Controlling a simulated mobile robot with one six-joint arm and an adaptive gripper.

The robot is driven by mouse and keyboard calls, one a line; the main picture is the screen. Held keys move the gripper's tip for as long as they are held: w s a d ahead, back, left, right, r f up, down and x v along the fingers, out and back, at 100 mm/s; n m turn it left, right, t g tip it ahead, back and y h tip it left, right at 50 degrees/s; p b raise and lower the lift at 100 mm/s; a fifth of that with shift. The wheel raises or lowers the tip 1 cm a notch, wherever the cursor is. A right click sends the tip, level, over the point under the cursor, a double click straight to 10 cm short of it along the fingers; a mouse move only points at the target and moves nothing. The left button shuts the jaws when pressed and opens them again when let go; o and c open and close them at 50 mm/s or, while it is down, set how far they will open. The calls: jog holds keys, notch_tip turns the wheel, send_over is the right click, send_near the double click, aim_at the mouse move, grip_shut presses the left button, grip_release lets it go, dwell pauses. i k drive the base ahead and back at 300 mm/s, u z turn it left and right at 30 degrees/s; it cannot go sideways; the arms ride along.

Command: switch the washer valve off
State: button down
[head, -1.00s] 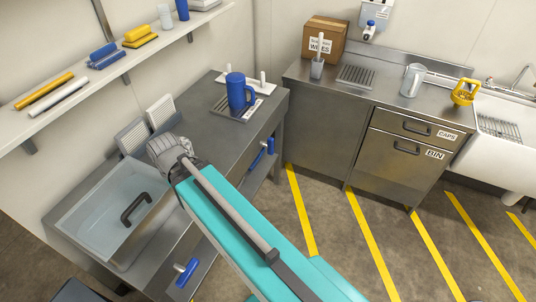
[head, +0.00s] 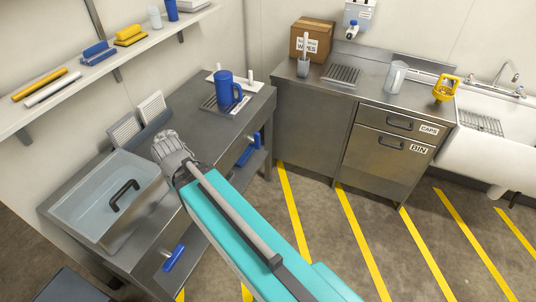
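Two blue valve handles show on the front of the steel bench. One blue handle (head: 174,258) sits low on the near part, and another blue handle (head: 246,154) sits farther back, toward the bench's right end. I cannot tell which belongs to the washer, as no label is readable there. My gripper (head: 171,146) appears as a grey ribbed end beyond my teal arm, over the bench and apart from the handles. Its fingers cannot be made out.
A clear lidded bin (head: 88,216) with a dark handle stands on the bench's left. A blue mug (head: 226,88) stands on the drip tray (head: 212,104). A wipes carton (head: 311,40) is on the far counter (head: 375,88). Yellow-striped floor is open at right.

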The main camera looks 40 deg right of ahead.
aim_at(256, 138)
jog(key=u, duration=0.05)
jog(key=k, duration=1.75)
jog(key=z, duration=1)
jog(key=i, duration=1.65)
jog(key=u, duration=0.05)
